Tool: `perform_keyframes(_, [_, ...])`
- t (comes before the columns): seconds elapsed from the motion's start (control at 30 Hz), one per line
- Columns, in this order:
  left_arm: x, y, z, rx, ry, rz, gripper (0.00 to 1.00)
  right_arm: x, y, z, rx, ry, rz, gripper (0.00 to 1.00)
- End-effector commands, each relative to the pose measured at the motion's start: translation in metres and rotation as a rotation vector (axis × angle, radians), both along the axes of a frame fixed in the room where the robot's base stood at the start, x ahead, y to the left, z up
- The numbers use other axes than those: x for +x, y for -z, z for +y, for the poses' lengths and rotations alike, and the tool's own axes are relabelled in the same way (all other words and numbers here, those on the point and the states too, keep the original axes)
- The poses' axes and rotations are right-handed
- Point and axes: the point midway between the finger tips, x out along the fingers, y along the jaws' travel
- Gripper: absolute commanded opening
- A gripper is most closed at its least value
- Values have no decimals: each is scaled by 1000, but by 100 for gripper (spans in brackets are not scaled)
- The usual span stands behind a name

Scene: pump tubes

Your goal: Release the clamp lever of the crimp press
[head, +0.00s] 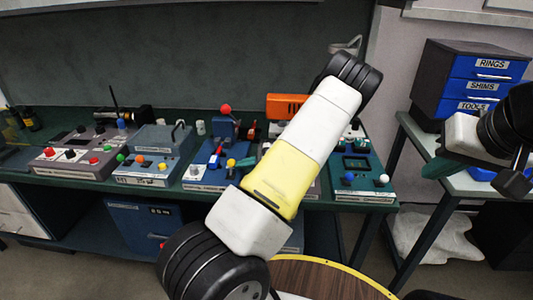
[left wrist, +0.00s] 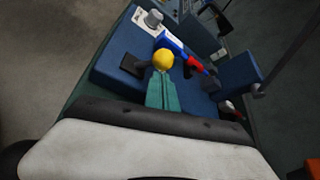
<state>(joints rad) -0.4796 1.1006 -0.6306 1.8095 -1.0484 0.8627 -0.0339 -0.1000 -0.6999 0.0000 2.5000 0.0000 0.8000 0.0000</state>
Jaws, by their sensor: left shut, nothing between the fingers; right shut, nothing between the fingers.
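The blue press-like fixture (head: 224,129), with a red ball on top, stands mid-bench; I take it for the crimp press. A yellow ball knob (head: 231,163) is low at its front. My left gripper (head: 243,163) has green fingers, shut and empty, with their tips right beside the knob. In the left wrist view the knob (left wrist: 163,59) is just beyond the fingertips (left wrist: 160,76); I cannot tell if they touch. A blue and red lever (left wrist: 184,52) lies behind it on the blue base. My forearm hides part of the bench. My right gripper (head: 438,168) is shut and empty at far right.
Grey control boxes with coloured knobs (head: 80,153) stand left of the press. An orange device (head: 286,106) is behind, and a green panel (head: 362,178) is to the right. A drawer cabinet (head: 445,75) stands on a side table near my right arm.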

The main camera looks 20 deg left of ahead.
Motion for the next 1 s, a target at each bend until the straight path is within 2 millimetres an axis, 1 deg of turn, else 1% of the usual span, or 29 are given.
perform_keyframes(0.1, [0, 4, 8, 0, 0, -1, 0, 0, 0, 0, 0, 0, 0, 0])
perform_keyframes(0.2, [0, 5, 11, 0, 1, -1, 0, 0, 0, 0, 0, 0, 0, 0])
perform_keyframes(0.57, [0, 5, 11, 0, 1, -1, 0, 0, 0, 0, 0, 0, 0, 0])
perform_keyframes(1.0, [6, 3, 10, 0, 0, -1, 0, 0, 0, 0, 0, 0, 0, 0])
